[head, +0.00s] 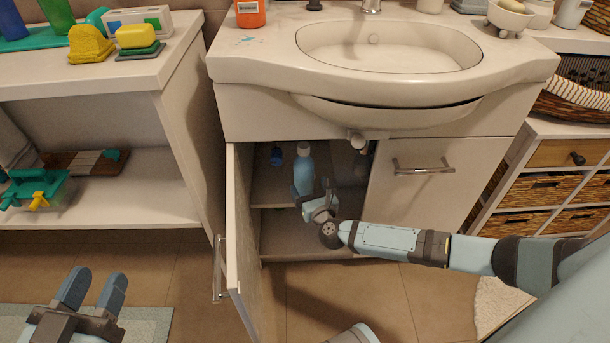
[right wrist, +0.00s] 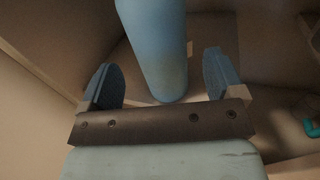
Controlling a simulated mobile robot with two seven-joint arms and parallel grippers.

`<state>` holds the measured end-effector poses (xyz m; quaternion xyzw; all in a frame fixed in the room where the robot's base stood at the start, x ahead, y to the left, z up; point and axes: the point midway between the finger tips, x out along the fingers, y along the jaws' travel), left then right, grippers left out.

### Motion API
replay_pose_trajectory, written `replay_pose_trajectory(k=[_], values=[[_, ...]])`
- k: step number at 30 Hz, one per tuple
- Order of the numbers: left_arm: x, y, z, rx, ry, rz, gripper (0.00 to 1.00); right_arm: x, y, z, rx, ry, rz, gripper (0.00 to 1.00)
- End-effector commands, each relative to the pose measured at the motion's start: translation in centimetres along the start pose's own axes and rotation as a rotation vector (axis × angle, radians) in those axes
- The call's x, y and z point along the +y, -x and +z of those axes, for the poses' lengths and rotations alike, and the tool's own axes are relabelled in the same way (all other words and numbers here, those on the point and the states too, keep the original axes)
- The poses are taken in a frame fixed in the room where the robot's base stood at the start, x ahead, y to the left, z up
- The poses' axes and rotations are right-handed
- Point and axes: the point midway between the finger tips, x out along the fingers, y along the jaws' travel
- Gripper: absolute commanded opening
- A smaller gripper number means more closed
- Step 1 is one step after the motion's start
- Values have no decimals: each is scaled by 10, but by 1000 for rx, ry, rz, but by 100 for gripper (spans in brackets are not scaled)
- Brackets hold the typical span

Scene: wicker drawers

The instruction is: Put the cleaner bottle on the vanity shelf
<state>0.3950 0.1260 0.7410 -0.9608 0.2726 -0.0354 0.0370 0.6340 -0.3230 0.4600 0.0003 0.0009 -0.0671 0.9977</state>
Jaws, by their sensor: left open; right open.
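A light-blue bottle with a pale cap (head: 303,170), which looks like the cleaner bottle, is upright inside the open vanity cabinet, at the inner shelf (head: 272,197). Its base is partly hidden, so I cannot tell from the head view whether it rests on the shelf. My right gripper (head: 308,197) reaches into the cabinet at the bottle's lower part. In the right wrist view the bottle (right wrist: 158,50) is between the open fingers, with a gap visible on both sides. My left gripper (head: 91,287) is open and empty over the floor at lower left.
The open cabinet door (head: 240,235) stands left of my right arm, and the closed door (head: 425,185) is to its right. A small dark-blue item (head: 276,156) is left of the bottle. An orange bottle (head: 250,13) stands by the sink (head: 390,48).

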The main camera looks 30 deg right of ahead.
Motion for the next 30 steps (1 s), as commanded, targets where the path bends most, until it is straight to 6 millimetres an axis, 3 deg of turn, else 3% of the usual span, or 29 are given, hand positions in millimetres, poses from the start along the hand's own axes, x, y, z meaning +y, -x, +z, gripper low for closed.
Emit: replay_pose_trajectory(k=[6,12,30], values=[[10,6,3,-65,114,2,43,0,46,2,3,-1,-1,88],[15,7,5,-84,164,2,43,0,66,1,1,-2,-1,88],[14,7,8,-91,161,2,43,0,69,0,-1,-1,0,88]])
